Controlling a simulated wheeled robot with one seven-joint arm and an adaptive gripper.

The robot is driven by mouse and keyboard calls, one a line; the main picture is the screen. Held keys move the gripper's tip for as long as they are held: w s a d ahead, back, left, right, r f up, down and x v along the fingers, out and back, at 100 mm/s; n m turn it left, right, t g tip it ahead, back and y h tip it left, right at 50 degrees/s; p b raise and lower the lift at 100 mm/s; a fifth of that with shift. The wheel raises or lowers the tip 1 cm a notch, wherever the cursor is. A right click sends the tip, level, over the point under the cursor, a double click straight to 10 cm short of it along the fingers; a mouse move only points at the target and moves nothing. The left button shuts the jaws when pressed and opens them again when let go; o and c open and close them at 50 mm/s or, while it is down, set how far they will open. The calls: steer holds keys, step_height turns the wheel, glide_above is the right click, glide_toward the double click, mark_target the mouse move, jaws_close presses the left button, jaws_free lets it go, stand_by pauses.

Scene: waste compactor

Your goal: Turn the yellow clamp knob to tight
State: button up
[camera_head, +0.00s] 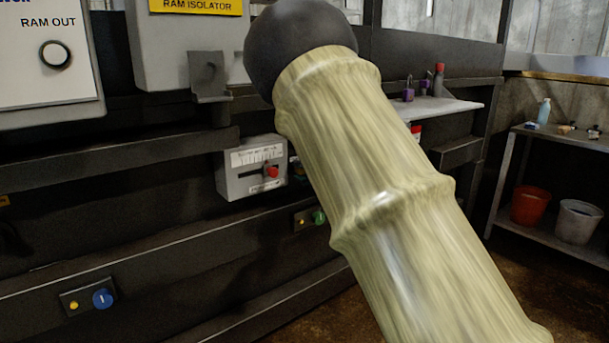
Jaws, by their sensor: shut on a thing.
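I cannot make out a yellow clamp knob for certain. My pale ribbed arm with a dark round joint fills the middle of the view and hides part of the panel behind it. My gripper is not visible, so I cannot see what it touches. A small yellow round part (74,305) sits beside a blue knob (102,298) on a plate at lower left. Another small yellow part (302,222) sits beside a green knob (319,216), close to my arm's left edge. Neither yellow part clearly looks like a clamp knob.
A grey box with a scale and red knob (271,172) is left of my arm. A RAM OUT panel (40,80) and RAM ISOLATOR box (160,55) are above. A shelf (450,106) and a bench with red bucket (529,205) and white bucket (578,222) stand right.

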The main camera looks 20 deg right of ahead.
steer(key=shift+f+n, duration=0.15)
steer(key=shift+n, duration=0.15)
stand_by(0.4)
steer(key=o, duration=1)
steer(key=shift+o, duration=0.2)
steer(key=shift+s, duration=0.15)
steer(key=v, duration=1.1)
steer(key=shift+s, duration=0.4)
steer(key=shift+d, duration=0.15)
